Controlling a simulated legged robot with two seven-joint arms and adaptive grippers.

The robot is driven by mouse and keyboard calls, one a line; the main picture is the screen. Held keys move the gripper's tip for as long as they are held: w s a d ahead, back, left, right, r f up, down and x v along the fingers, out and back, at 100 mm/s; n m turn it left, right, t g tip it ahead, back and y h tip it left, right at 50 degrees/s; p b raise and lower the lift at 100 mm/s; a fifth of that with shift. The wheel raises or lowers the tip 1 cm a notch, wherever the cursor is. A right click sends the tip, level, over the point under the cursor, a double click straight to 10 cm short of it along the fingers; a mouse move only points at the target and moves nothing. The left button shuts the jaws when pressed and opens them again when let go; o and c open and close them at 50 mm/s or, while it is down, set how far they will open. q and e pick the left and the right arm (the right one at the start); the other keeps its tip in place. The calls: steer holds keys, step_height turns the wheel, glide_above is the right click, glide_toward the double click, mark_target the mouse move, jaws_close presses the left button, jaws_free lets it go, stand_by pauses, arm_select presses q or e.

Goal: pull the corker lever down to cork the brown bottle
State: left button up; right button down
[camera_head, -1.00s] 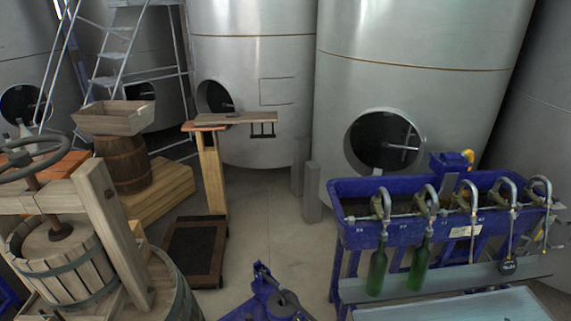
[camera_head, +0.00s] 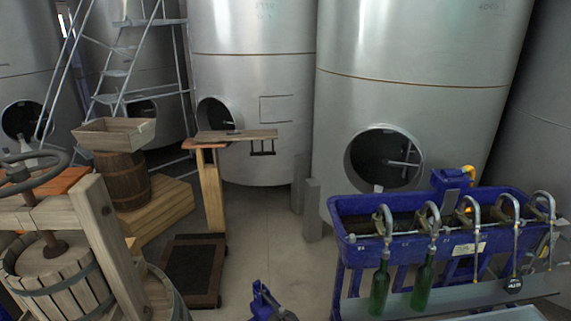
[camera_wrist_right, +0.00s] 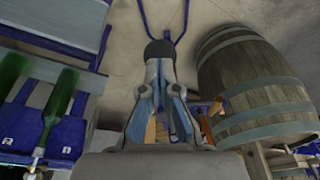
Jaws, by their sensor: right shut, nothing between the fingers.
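The blue corker (camera_head: 268,300) is cut off by the bottom edge of the head view; only its upper part shows. I cannot make out its lever or the brown bottle in either view. My right gripper (camera_wrist_right: 160,68) shows only in the right wrist view. Its fingers come together and it is shut, with nothing held. A dark rounded shape (camera_wrist_right: 160,49) lies at the fingertips, in front of blue rods; I cannot tell if it touches them or belongs to the corker. My left gripper is out of view.
A blue filler trough (camera_head: 350,207) with several spouts stands at right, green bottles (camera_head: 380,287) (camera_head: 422,285) under two of them. A wooden press (camera_head: 50,270) stands at left, a platform scale (camera_head: 195,270) behind. Floor (camera_head: 262,235) between is clear. The wrist view shows a barrel (camera_wrist_right: 252,85).

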steer(key=shift+f, duration=0.15)
steer(key=shift+s+d+f+b, duration=0.1)
steer(key=shift+f+b, duration=0.4)
steer(key=shift+f, duration=0.75)
steer(key=shift+f, duration=0.15)
steer(key=shift+f+b, duration=0.45)
steer(key=shift+f, duration=0.7)
